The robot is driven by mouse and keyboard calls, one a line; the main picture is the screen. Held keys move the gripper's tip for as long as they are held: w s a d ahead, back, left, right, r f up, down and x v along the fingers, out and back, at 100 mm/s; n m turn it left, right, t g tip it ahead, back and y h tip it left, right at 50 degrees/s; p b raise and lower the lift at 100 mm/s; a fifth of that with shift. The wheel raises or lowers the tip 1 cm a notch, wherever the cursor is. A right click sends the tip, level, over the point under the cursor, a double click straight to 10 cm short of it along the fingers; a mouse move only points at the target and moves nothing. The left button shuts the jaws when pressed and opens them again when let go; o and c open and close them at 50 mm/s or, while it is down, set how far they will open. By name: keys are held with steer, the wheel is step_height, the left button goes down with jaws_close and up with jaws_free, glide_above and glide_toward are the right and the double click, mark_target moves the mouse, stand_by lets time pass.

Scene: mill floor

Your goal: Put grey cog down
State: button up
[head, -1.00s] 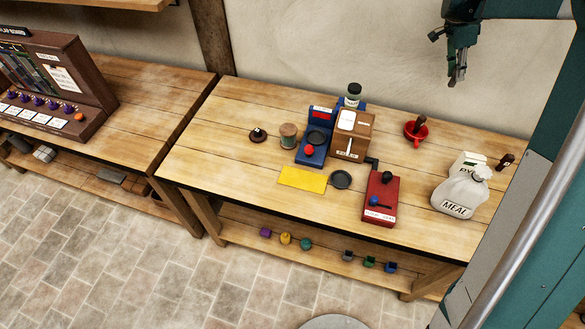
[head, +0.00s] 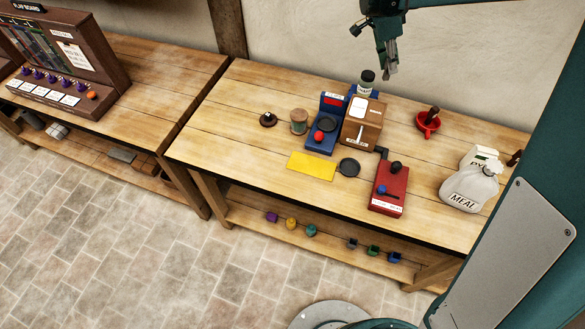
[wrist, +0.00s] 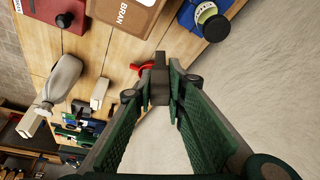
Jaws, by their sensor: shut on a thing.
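My gripper (head: 390,72) is up above the back of the workbench, in front of the wall in the head view. It is shut on a small dark grey piece (wrist: 159,84), which shows between the fingertips in the wrist view. I take this piece to be the grey cog, but its teeth cannot be made out. The piece is in the air, clear of the bench top (head: 262,90).
A wooden bran box (head: 362,122), a blue scale (head: 322,138), a jar (head: 366,85), a red mortar (head: 428,122), a red device (head: 389,189) and a meal sack (head: 470,188) stand on the bench. A yellow mat (head: 311,166) and black disc (head: 349,167) lie flat at its front. Small coloured pieces sit on the shelf below.

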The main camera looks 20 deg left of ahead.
steer(key=s+a+f+n+t, duration=0.1)
steer(key=s+a+n, duration=0.1)
steer(key=s+a, duration=1.1)
steer(key=s+a+n, duration=0.2)
steer(key=s+a, duration=0.7)
steer(key=s, duration=0.8)
step_height(320, 180, down, 11)
steer(key=shift+s+y, duration=0.3)
steer(key=shift+y, duration=0.1)
steer(key=shift+f, duration=2.95)
steer(key=shift+f+b, duration=0.3)
steer(key=shift+f, duration=1.75)
steer(key=shift+f, duration=0.2)
